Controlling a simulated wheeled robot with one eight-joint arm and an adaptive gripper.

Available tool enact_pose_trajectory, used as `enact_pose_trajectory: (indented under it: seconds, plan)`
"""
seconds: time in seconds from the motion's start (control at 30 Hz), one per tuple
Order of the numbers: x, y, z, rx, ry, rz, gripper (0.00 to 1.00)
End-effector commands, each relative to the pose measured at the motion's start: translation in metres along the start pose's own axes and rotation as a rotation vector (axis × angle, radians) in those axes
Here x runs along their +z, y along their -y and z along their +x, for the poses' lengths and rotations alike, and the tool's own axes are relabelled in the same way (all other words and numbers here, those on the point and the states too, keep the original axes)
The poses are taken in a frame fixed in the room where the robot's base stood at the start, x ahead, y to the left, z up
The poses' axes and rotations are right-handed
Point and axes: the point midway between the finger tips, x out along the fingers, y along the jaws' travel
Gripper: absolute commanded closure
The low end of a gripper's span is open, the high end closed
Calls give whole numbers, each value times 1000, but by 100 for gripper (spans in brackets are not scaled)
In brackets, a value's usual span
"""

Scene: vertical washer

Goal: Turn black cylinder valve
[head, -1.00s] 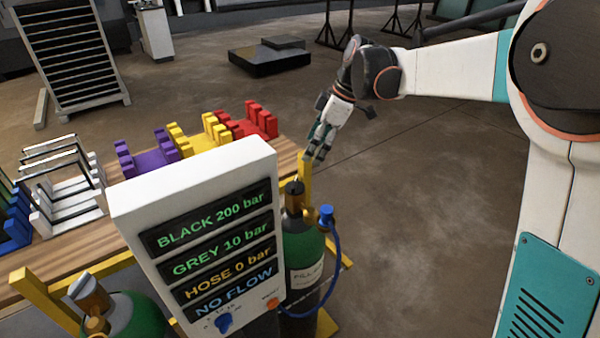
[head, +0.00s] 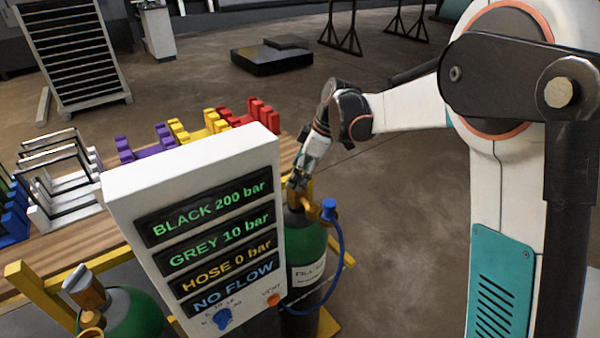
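The green cylinder with a black top (head: 305,250) stands behind the right edge of the display panel, with a label on its front. Its brass valve (head: 293,200) is at the top, with a blue hose fitting (head: 328,208) beside it. My gripper (head: 296,182) points down right at the valve; the fingers partly cover it. I cannot tell whether the fingers touch the valve or how far apart they are. A second green cylinder (head: 135,312) with a grey top and brass valve stands at the lower left.
The white panel (head: 190,168) reads BLACK 200 bar, GREY 10 bar, HOSE 0 bar, NO FLOW. It has a blue knob (head: 222,318) and an orange vent button (head: 274,299). A wooden bench (head: 75,240) with coloured racks lies behind.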

Motion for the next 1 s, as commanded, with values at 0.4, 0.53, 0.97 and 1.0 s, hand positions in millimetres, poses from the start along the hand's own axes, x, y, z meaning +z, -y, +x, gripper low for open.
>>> enact_pose_trajectory:
  seconds: [0.4, 0.53, 0.97, 1.0]
  plan:
    - [0, 0, 0, 0, 0, 0, 74]
    - [0, 0, 0, 2, 0, 4, 74]
    - [-1, 3, -1, 77, 0, 183, 74]
    - [-1, 3, -1, 89, 0, 215, 74]
